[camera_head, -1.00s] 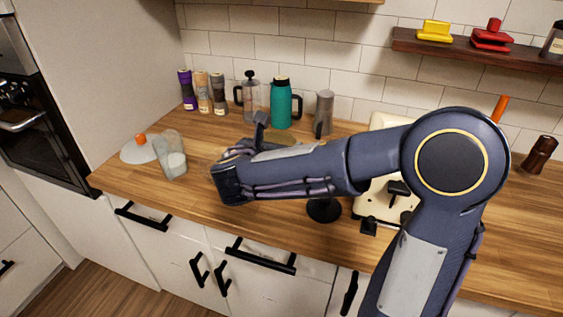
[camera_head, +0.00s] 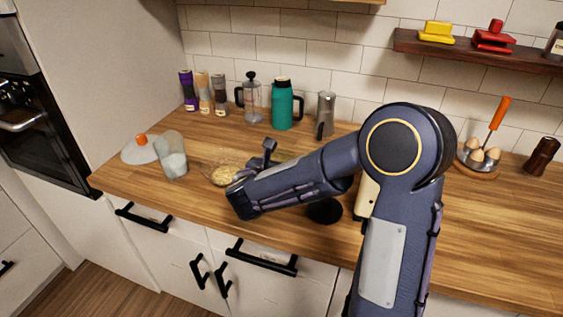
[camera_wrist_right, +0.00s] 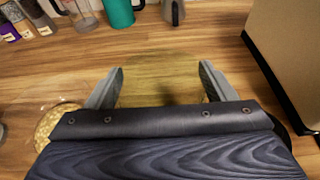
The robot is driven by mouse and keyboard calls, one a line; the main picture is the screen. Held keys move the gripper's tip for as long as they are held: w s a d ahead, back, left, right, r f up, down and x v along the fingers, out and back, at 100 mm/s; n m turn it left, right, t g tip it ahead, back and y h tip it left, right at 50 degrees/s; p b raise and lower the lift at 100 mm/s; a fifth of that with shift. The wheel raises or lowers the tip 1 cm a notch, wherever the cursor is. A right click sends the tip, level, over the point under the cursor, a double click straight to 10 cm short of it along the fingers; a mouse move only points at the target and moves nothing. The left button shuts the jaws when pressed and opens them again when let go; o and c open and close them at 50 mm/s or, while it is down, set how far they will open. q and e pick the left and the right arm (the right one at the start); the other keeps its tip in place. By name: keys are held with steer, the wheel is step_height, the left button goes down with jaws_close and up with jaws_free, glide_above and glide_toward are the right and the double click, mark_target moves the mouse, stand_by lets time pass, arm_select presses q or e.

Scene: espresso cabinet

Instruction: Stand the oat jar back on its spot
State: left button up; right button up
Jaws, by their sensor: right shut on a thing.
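The oat jar (camera_head: 221,174) is clear glass with pale oats inside, above or on the counter at middle left in the head view. My left gripper is not in view.
A clear container with white contents (camera_head: 173,164) and a pale dome with an orange knob (camera_head: 139,150) stand to the left. Several grinders (camera_head: 204,92), a French press (camera_head: 251,98), a teal flask (camera_head: 282,104) and a moka pot (camera_head: 325,115) stand behind. Counter between is clear.

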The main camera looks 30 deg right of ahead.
steer(key=o, duration=1.6)
steer(key=shift+r+p, duration=0.25)
steer(key=shift+p, duration=0.1)
steer(key=b+v, duration=0.1)
steer(key=v, duration=1.1)
steer(key=s+d+f+m+g+y, duration=0.2)
steer(key=s+d+f+m+g, duration=0.15)
steer(key=s+m, duration=0.3)
steer(key=s+d+f+m+g+y, duration=0.25)
steer(key=s+f+m, duration=0.2)
steer(key=s, duration=0.35)
steer(key=s+a+m+y, duration=0.2)
steer(key=a+m+y, duration=0.1)
steer(key=m, duration=0.2)
steer(key=s+a+m+t+y, duration=0.1)
steer(key=s+a+m+y, duration=0.1)
steer(key=m, duration=0.4)
steer(key=s+a+m+t+y, duration=0.1)
steer(key=s+a+m+y, duration=0.2)
steer(key=a+m+y, duration=0.1)
steer(key=shift+r+m+y, duration=0.35)
steer(key=shift+m+y, duration=0.3)
steer(key=shift+m, duration=0.35)
